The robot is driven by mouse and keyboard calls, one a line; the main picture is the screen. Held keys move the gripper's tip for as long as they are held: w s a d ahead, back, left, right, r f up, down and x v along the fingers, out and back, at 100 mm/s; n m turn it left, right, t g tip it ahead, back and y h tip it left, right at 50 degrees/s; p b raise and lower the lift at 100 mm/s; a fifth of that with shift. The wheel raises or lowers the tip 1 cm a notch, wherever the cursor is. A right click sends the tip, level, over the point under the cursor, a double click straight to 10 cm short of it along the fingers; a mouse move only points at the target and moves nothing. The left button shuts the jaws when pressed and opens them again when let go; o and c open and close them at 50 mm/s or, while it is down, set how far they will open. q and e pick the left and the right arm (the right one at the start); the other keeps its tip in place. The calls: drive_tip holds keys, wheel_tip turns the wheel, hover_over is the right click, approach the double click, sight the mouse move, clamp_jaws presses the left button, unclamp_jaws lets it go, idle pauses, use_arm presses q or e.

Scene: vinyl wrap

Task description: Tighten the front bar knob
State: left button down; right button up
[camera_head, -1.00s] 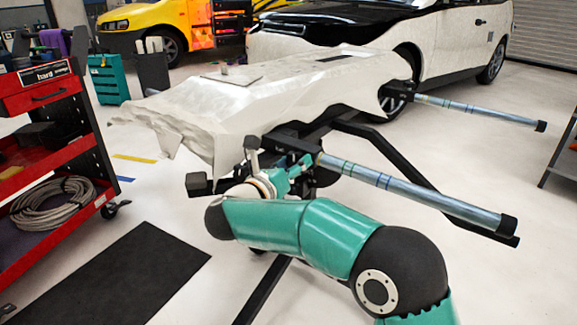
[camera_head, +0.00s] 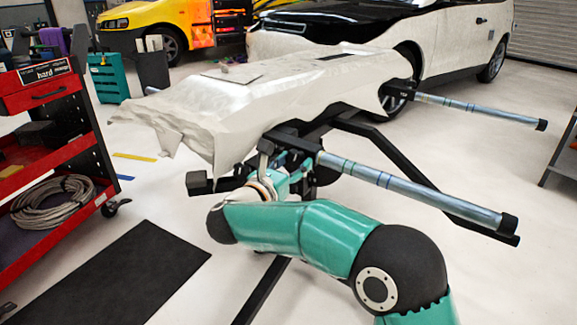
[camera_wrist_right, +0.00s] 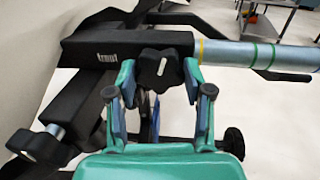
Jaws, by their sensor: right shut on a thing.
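The front bar (camera_head: 415,192) is a silvery tube with coloured rings and a black end cap, held in a black bracket on the stand. It also shows in the right wrist view (camera_wrist_right: 240,54). The front bar knob (camera_wrist_right: 160,70) is black and lobed, under the black bracket sleeve (camera_wrist_right: 125,47). My right gripper (camera_wrist_right: 160,78) has one finger on either side of the knob and is shut on it. In the head view my right gripper (camera_head: 290,180) is below the bracket, partly hidden by my wrist. The knob cannot be made out there. My left gripper is not in view.
A white-wrapped panel (camera_head: 240,105) lies on the stand. A second bar (camera_head: 470,107) sticks out farther back. Another black knob (camera_wrist_right: 35,145) is at lower left in the wrist view. A red tool cart (camera_head: 50,120) stands left, and cars are behind.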

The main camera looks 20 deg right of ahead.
drive_tip(key=shift+s+d+r, duration=0.1)
drive_tip(key=shift+d+r, duration=0.15)
drive_tip(key=o, duration=1.2)
drive_tip(key=shift+r, duration=0.1)
drive_tip(key=shift+c, duration=0.2)
drive_tip(key=shift+a, duration=0.1)
drive_tip(key=shift+a, duration=0.1)
drive_tip(key=shift+s+a, duration=0.15)
drive_tip(key=v, duration=1.1)
drive_tip(key=shift+s+a, duration=0.15)
